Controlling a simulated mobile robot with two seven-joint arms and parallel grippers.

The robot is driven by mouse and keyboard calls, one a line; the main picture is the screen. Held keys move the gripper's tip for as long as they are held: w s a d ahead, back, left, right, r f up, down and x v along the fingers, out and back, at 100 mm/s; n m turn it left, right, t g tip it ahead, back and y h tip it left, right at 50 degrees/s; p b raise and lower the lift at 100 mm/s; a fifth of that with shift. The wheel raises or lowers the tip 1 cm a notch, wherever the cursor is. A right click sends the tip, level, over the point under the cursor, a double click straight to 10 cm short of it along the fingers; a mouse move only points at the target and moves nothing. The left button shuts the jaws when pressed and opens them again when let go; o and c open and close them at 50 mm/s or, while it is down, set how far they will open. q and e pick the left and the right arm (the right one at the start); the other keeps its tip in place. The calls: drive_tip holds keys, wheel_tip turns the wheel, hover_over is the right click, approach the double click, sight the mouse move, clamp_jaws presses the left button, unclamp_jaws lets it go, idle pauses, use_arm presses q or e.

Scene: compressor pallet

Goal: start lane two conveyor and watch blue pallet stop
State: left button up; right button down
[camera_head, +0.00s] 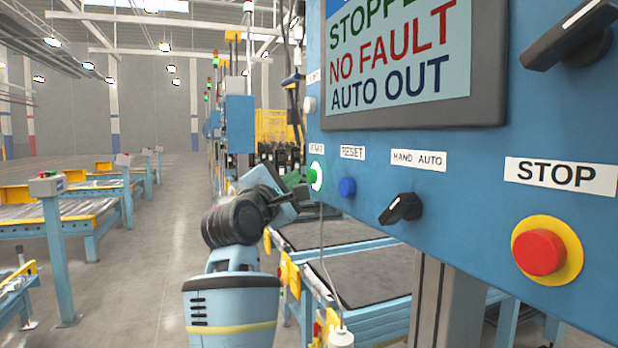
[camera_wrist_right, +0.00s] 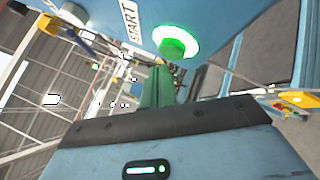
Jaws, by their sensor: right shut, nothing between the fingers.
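The blue control panel (camera_head: 460,210) fills the right of the head view. Its screen (camera_head: 400,60) reads NO FAULT and AUTO OUT under a cut-off line that starts STOPPE. The green START button (camera_head: 316,176) is lit; in the wrist view it (camera_wrist_right: 175,45) glows with a bright ring. My right gripper (camera_head: 301,182) is shut and empty, its green fingers (camera_wrist_right: 158,85) pointing at the button from close by. I cannot tell whether they touch it. Conveyor beds (camera_head: 365,275) run below the panel. I cannot make out a blue pallet. My left gripper is out of view.
The panel also has a blue RESET button (camera_head: 347,187), a black HAND AUTO switch (camera_head: 401,209) and a red STOP button (camera_head: 540,252). A cable with a white end (camera_head: 341,337) hangs below. Other conveyors (camera_head: 70,215) stand left, beyond a clear aisle (camera_head: 150,250).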

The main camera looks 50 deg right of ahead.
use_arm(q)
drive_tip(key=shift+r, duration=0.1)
use_arm(e)
drive_tip(key=shift+d, duration=0.1)
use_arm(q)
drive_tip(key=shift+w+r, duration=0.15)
use_arm(e)
drive_tip(key=shift+s+d, duration=0.25)
drive_tip(key=shift+d, duration=0.05)
